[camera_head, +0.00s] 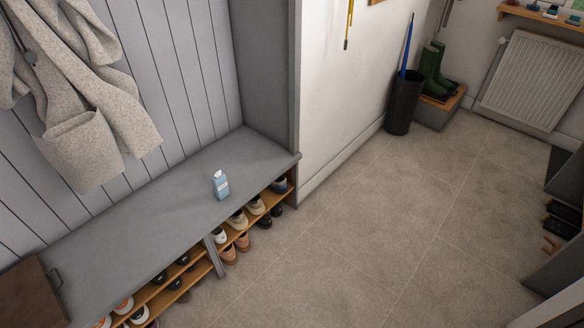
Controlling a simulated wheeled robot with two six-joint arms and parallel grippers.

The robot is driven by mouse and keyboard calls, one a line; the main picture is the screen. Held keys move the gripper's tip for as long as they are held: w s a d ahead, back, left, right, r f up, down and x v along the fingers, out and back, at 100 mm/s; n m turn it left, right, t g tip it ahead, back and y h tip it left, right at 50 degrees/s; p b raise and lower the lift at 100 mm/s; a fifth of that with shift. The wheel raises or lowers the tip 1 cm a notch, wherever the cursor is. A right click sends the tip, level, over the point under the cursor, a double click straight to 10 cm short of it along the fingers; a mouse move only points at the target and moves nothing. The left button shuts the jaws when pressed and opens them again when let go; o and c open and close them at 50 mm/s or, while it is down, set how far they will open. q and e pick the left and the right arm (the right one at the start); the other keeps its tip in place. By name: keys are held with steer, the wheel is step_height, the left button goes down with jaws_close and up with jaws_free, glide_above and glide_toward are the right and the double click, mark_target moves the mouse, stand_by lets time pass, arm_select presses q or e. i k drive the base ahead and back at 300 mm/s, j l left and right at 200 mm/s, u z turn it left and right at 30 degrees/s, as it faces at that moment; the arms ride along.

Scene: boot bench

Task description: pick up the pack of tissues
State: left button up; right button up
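A small light-blue and white pack (220,185), which appears to be the pack of tissues, stands upright on the grey bench top (165,215). It is near the bench's front edge, toward the right end, with clear surface around it. Printing on it is too small to read. Neither of my grippers is in view.
Shoes fill the wooden shelves (205,268) under the bench. A brown case (30,295) sits at the bench's left end. A grey coat (80,90) hangs above. A black umbrella stand (404,103) and green boots (432,70) stand at the back. The floor (400,220) is clear.

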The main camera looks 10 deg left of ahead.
mark_target(220, 182)
steer(key=i+l+z, duration=0.1)
steer(key=i+z, duration=0.6)
steer(key=i+u, duration=0.35)
steer(key=i+l+u, duration=0.45)
steer(key=i+u, duration=0.2)
